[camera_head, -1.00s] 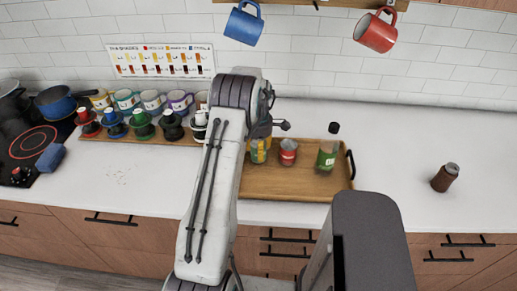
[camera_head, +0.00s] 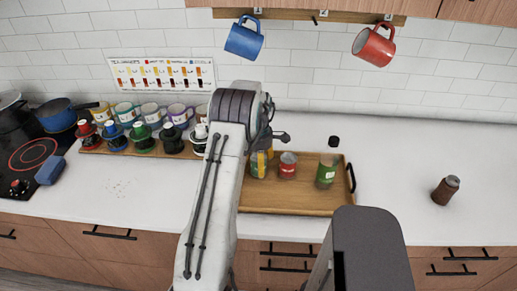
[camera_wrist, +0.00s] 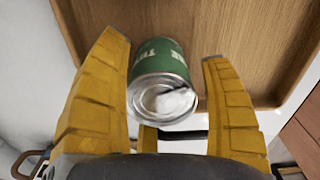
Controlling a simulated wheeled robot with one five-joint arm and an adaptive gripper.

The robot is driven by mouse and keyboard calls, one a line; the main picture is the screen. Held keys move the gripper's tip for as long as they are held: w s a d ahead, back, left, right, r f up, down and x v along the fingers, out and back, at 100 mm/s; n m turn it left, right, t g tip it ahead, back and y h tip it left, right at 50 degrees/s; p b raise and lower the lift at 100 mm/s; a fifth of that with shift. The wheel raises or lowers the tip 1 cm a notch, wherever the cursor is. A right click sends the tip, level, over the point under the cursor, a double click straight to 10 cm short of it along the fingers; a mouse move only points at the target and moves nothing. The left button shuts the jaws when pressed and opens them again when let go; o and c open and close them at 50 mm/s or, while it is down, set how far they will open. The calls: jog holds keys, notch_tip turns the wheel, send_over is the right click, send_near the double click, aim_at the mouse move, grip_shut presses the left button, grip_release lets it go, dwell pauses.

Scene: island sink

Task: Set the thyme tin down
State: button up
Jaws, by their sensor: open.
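The thyme tin (camera_wrist: 160,75) is a green-labelled can with a silver metal end facing the wrist camera. It is between the yellow fingers of my gripper (camera_wrist: 172,75) at one end of the wooden tray (camera_wrist: 255,45). My gripper is open, with a clear gap between the tin and the right-hand finger. The tin seems to stand on the tray, but its base is hidden.
A brown jar (camera_head: 445,190) stands on the counter at right. Mugs and several bottles line the left. A blue mug (camera_head: 244,38) and red mug (camera_head: 374,43) hang above.

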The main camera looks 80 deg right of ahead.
notch_tip(320, 180, up, 12)
jog(key=shift+f+b, duration=0.15)
jog(key=shift+b, duration=0.45)
jog(key=w+a+r, duration=0.3)
jog(key=w+a, duration=0.1)
jog(key=w, duration=0.3)
jog(key=w+a+r+h, duration=0.1)
jog(key=w+a+r, duration=0.2)
jog(key=w+a, duration=0.3)
jog(key=w+a+r, duration=0.3)
jog(key=w, duration=0.5)
jog(key=w+a+r+m+t, duration=0.1)
jog(key=w+a, duration=0.2)
jog(key=a, duration=0.2)
jog(key=w+a+r, duration=0.2)
jog(key=w+a, duration=0.1)
jog(key=a, duration=0.3)
jog(key=a+r+m+t, duration=0.1)
jog(key=a+t, duration=0.1)
jog(key=a, duration=1.3)
jog(key=s+a+f, duration=0.2)
jog(key=s+a, duration=0.1)
jog(key=a, duration=0.3)
jog(key=s+a+f+m+t+y, duration=0.1)
jog(key=s+a+f, duration=0.1)
jog(key=s+a, duration=0.2)
jog(key=a, duration=0.3)
jog(key=shift+s+t, duration=0.25)
jog(key=shift+t, duration=0.05)
